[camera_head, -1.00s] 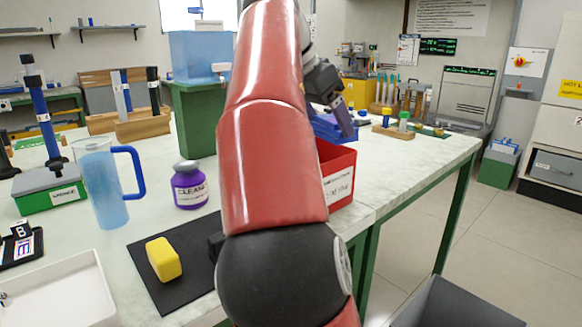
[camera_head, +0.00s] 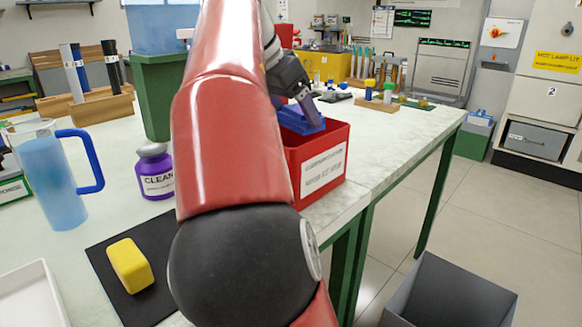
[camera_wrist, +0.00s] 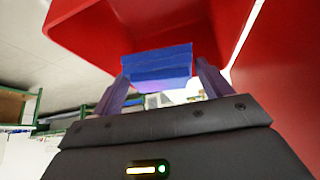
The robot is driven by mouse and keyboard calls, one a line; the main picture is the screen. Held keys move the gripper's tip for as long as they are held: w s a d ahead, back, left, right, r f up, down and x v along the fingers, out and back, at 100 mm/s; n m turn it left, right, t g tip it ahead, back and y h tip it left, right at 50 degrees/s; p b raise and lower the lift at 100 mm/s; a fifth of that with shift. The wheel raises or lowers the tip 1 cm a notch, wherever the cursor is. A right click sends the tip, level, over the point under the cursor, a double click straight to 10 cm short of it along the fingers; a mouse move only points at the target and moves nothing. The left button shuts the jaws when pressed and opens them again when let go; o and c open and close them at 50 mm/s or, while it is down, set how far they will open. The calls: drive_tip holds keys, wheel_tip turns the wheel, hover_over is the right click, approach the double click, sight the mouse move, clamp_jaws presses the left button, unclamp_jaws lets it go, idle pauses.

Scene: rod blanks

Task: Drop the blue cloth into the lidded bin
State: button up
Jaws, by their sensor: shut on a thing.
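The blue cloth (camera_head: 301,119) is a folded block held at the mouth of a red bin (camera_head: 342,155) with a white label. My gripper (camera_head: 306,103) is shut on the cloth from above. In the wrist view, the cloth (camera_wrist: 157,63) sits between my two fingertips (camera_wrist: 156,80), with the bin's red walls (camera_wrist: 75,30) around and beyond it. The bin's top looks open; I cannot make out its lid clearly. My arm hides the bin's left side. How far the cloth is below the rim cannot be told.
A purple cleaner bottle (camera_head: 154,172), a blue-handled jug (camera_head: 48,175) and a yellow sponge (camera_head: 130,265) on a black mat (camera_head: 103,262) stand left of my arm. A grey open bin (camera_head: 455,292) stands on the floor at the front right.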

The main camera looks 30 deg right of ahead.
drive_tip(key=shift+f, duration=0.15)
drive_tip(key=o, duration=0.9)
drive_tip(key=p+v, duration=0.2)
drive_tip(key=v, duration=0.6)
drive_tip(key=shift+f, duration=0.1)
